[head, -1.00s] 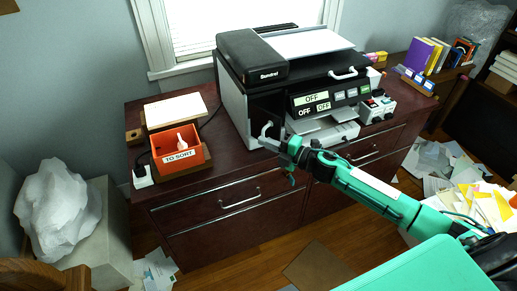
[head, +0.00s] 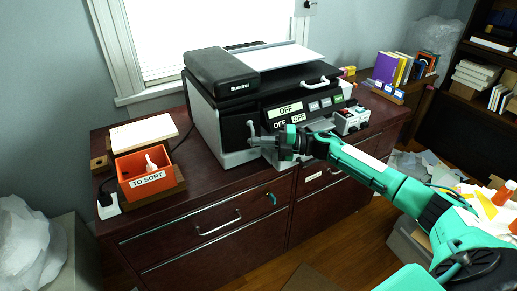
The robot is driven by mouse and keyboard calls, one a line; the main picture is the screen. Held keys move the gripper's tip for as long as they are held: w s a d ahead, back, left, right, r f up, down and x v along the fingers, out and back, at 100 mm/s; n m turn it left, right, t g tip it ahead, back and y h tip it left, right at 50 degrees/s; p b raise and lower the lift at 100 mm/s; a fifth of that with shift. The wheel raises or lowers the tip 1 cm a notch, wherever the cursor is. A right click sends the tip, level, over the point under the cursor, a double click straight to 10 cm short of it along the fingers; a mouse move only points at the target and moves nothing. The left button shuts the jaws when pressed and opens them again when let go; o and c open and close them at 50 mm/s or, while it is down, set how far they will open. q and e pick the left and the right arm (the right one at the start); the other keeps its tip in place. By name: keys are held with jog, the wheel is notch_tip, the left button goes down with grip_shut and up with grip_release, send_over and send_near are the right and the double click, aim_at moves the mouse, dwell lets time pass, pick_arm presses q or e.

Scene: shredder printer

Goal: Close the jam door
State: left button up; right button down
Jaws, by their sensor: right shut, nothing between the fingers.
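The printer (head: 222,92) stands on the dark wooden cabinet. Its jam door appears to be the dark front panel (head: 236,128) at the left of the printer's front, with a pale upright handle (head: 251,130). The panel looks about flush with the front, but I cannot tell if it is fully closed. My right gripper (head: 258,143) is shut and empty, right at the lower part of this handle. I cannot tell whether it touches it. The gripper and wrist hide part of the printer's lower front. My left gripper is not in view.
An orange "TO SORT" bin (head: 146,172) stands on the cabinet top (head: 203,180), left of the printer. A small white box with buttons (head: 350,120) stands to its right. Drawers with handles are below. Papers lie on the floor at the right.

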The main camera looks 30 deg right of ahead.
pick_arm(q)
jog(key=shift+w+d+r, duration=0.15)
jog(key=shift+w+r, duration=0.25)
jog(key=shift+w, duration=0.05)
pick_arm(e)
jog(key=shift+w+d, duration=0.25)
jog(key=shift+w, duration=0.05)
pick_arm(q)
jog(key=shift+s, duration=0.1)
pick_arm(e)
jog(key=shift+s, duration=0.1)
